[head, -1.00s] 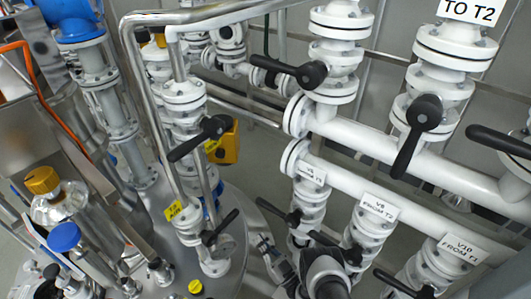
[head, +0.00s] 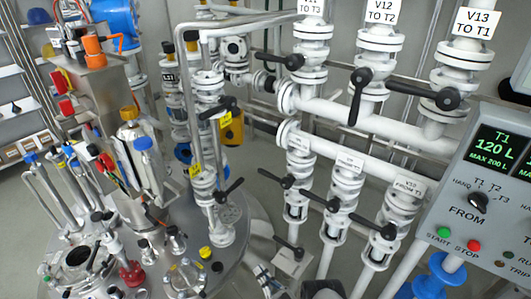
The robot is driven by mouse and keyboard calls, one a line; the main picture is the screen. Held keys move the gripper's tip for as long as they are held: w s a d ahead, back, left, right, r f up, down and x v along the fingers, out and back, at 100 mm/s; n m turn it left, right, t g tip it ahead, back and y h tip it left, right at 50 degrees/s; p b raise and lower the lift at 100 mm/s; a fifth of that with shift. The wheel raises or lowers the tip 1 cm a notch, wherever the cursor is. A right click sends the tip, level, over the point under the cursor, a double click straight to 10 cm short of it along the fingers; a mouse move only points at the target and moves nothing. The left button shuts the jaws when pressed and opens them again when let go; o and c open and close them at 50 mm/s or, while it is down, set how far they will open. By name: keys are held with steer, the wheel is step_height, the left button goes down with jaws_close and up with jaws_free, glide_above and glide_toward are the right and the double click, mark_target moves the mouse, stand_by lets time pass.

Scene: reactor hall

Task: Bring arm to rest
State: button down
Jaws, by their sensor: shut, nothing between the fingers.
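My gripper (head: 261,273) shows small at the bottom edge of the head view, just right of the round steel vessel top (head: 228,262). It is shut and holds nothing that I can see. The dark rounded part of my arm (head: 325,289) is beside it, cut off by the bottom edge. Most of my arm is outside the picture.
White valves with black handles, such as V12 (head: 376,52), stand on white pipes (head: 400,128) behind and right of my arm. A grey control panel (head: 495,190) reading T1 120 L is at right. Steel vessel fittings, including a red-based one (head: 132,272), crowd the left.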

steer(key=w+d+r+g+h, duration=0.1)
steer(key=w+r+h, duration=0.1)
steer(key=w+r, duration=0.65)
steer(key=w+d+r+g+h, duration=0.1)
steer(key=w+r+h, duration=0.3)
steer(key=w, duration=0.7)
steer(key=w+d+r+m+g+h, duration=0.1)
steer(key=d+r+h, duration=0.25)
steer(key=r, duration=0.75)
steer(key=d+r+m+g+h, duration=0.15)
steer(key=d+r, duration=0.35)
steer(key=r, duration=0.7)
steer(key=s+d+r+m+g+h, duration=0.1)
steer(key=s+d+r+h, duration=0.15)
steer(key=s+r, duration=0.5)
steer(key=s+d+r+m+g+h, duration=0.1)
steer(key=s+d+r+m+g, duration=0.2)
steer(key=s, duration=0.7)
steer(key=s+g, duration=0.4)
steer(key=s, duration=2.7)
steer(key=shift+s+a+f+m, duration=0.2)
steer(key=shift+s+f+m, duration=0.1)
steer(key=shift+f+m, duration=0.1)
steer(key=shift+w+r, duration=0.1)
